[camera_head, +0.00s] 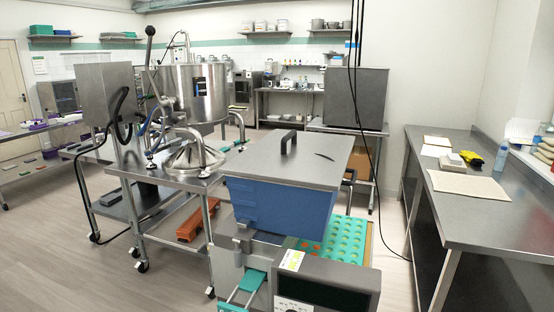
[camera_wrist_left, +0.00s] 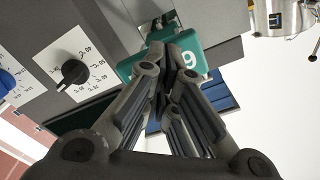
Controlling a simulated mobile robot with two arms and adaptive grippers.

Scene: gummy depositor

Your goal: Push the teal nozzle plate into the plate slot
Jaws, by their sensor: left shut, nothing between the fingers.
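The teal nozzle plate (camera_head: 252,281) sticks out of the front left of the depositor, below the blue hopper, in the head view. In the left wrist view the teal nozzle plate (camera_wrist_left: 198,64) shows a white digit on its face and lies against the grey machine housing (camera_wrist_left: 205,17). My left gripper (camera_wrist_left: 172,58) is shut and empty, its fingertips in front of the plate's face; I cannot tell whether they touch it. The fingers hide part of the plate. The plate slot's opening is not clearly visible. Neither gripper shows in the head view.
The blue hopper (camera_head: 280,206) has a steel lid (camera_head: 260,160). A teal mould tray (camera_head: 347,243) lies at its right. A dark control box (camera_head: 330,283) is in front. A steel cart (camera_head: 170,180) stands left, a long bench (camera_head: 485,205) right.

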